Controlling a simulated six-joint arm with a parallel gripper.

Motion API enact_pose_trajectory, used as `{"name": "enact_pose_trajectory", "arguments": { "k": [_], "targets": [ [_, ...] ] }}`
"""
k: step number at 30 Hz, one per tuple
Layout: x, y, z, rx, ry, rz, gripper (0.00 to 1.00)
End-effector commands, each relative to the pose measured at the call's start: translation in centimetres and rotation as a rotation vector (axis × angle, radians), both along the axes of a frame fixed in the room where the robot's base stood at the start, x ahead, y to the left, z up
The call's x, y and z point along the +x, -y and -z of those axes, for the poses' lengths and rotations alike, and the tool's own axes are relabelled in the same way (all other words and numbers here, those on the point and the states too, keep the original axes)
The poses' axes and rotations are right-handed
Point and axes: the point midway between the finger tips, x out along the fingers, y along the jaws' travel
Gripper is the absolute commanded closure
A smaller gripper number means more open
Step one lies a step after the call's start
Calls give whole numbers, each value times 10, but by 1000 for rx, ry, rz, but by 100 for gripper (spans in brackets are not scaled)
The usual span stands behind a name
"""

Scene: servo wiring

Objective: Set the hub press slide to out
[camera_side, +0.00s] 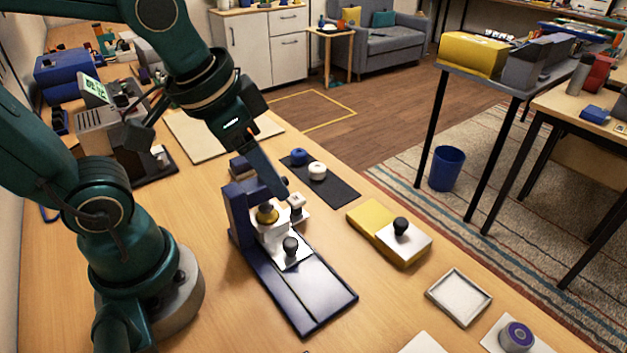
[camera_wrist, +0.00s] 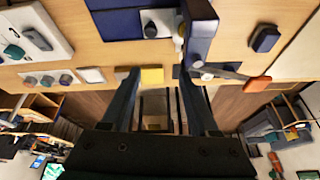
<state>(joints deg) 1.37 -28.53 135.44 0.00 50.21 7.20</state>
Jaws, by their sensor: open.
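The hub press (camera_side: 240,215) is a dark blue column on a long base, and it also shows at the top of the wrist view (camera_wrist: 201,28). Its slide (camera_side: 292,258) is a white plate with a black knob (camera_side: 290,245), which also shows in the wrist view (camera_wrist: 150,30). The slide sits at the column end of the base, close to the press head. The front length of the rail (camera_side: 315,290) is bare. My gripper (camera_side: 281,190) is open and hangs by the top of the press, above and behind the knob. In the wrist view its fingers (camera_wrist: 157,78) are apart.
A yellow block with a white plate and black knob (camera_side: 390,235) stands right of the press. A dark mat (camera_side: 335,185) with blue and white round parts lies behind. A shallow white tray (camera_side: 459,297) and a purple round part (camera_side: 516,337) are at front right.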

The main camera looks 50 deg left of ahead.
Motion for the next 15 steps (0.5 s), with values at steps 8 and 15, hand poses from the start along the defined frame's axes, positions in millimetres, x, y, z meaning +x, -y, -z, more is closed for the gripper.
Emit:
{"name": "enact_pose_trajectory", "arguments": {
  "k": [8,15],
  "targets": [
    [22,10,40,32,-222,117,39],
    [23,16,71,40,-358,156,39]
  ]
}}
